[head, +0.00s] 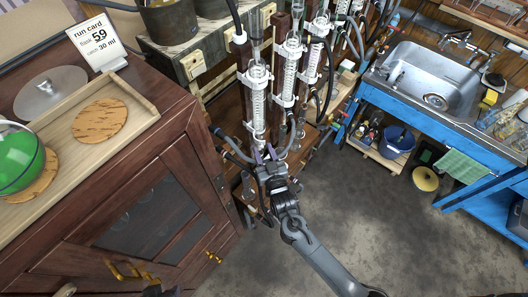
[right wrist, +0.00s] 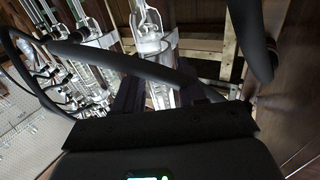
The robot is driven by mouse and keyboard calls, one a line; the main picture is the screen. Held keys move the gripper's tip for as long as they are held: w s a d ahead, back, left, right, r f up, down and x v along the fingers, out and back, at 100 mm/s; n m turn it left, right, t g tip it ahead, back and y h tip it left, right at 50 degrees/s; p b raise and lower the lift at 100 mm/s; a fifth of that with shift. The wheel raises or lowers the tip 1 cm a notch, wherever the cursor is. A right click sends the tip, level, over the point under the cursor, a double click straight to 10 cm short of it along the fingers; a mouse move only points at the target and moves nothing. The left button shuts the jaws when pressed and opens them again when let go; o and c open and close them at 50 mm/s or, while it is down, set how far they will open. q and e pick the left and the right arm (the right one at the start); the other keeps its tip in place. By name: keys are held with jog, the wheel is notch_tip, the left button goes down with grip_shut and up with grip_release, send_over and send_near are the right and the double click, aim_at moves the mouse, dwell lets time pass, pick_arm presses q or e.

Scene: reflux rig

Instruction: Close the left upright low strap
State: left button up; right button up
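The left upright is a dark wooden post (head: 243,58) with a glass condenser (head: 258,100) in front of it in the head view. A white clamp (head: 258,73) holds the condenser near its upper part. My right gripper (head: 265,156) is at the foot of this condenser. In the right wrist view its two dark fingers stand apart, with condenser glass (right wrist: 161,96) showing beyond and between them. The gripper appears open. I cannot make out the low strap or its state; it is hidden or too small. My left gripper is not clearly in view.
More condensers (head: 288,75) stand close to the right, with hoses around them. A dark hose (right wrist: 120,62) crosses in front of the fingers in the right wrist view. A wooden cabinet (head: 150,170) is at left, a blue sink bench (head: 420,105) at right. The floor (head: 385,215) between is clear.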

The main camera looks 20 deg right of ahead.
grip_shut()
jog(key=shift+d, duration=0.15)
jog(key=shift+d+n+y+p, duration=0.2)
jog(key=shift+d+n+y, duration=0.2)
jog(key=shift+n+y, duration=0.25)
jog(key=shift+d+n+y+p, duration=0.2)
jog(key=shift+d+n+y, duration=0.25)
jog(key=shift+y, duration=0.4)
jog(key=w+d+n+g+y+b, duration=0.6)
jog(key=n+g+y+b, duration=0.6)
jog(key=b, duration=1.5)
jog(key=shift+w+d+n+g+y, duration=0.35)
jog(key=shift+d+n+y, duration=0.2)
jog(key=shift+y, duration=1.15)
